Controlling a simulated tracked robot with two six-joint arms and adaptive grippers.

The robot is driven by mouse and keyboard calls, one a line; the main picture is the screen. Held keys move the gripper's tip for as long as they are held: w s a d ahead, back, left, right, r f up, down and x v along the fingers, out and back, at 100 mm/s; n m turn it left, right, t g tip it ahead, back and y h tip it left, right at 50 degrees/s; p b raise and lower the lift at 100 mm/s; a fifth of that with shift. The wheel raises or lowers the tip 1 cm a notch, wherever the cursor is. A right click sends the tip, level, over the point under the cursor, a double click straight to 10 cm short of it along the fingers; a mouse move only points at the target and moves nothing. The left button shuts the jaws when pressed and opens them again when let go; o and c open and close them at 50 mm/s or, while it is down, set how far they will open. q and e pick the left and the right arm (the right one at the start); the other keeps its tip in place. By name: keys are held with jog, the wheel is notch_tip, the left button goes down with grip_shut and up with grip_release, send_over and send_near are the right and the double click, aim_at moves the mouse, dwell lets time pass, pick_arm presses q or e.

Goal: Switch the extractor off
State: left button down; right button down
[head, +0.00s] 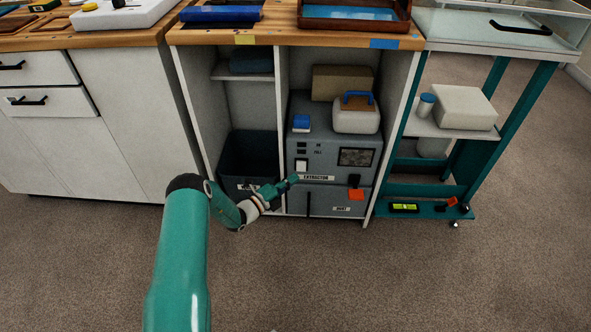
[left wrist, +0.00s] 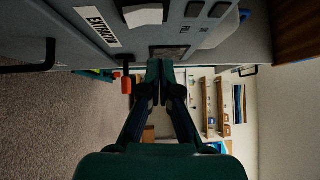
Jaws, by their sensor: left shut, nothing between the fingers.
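The extractor (head: 335,137) is a grey cabinet in the open bay under the wooden bench, with a label (head: 317,177) reading EXTRACTOR. A white switch plate (head: 302,165) sits on its front just above the label's left end. In the left wrist view the white plate (left wrist: 143,15) and the label (left wrist: 97,25) show sideways at the top. My left gripper (head: 294,179) is shut and empty, its tips close to the front, just below the white plate. In the left wrist view its fingers (left wrist: 160,68) meet near the panel; contact cannot be told. My right gripper is not in view.
A dark bin (head: 248,155) stands left of the extractor, behind a divider. A teal trolley (head: 510,110) stands to the right. The carpet in front is clear.

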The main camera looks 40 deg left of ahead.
pick_arm(q)
jog(key=p+v, duration=0.1)
jog(key=v, duration=0.7)
jog(key=shift+r+p, duration=0.35)
jog(key=shift+r, duration=0.05)
jog(key=shift+s, duration=0.15)
